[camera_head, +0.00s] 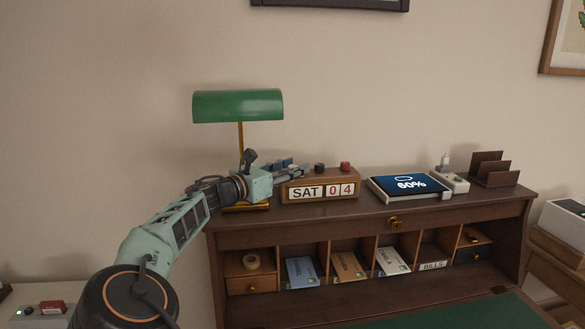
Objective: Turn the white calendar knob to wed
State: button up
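The wooden desk calendar (285,193) stands on top of the desk, left of middle, and its windows read SAT, 0 and 4. A black knob (320,167) and a red knob (345,166) sit on its top.
A green-shaded lamp (238,106) stands behind my gripper. Desk cubbies below hold envelopes and a tape roll (251,261).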

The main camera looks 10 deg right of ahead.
grip_shut()
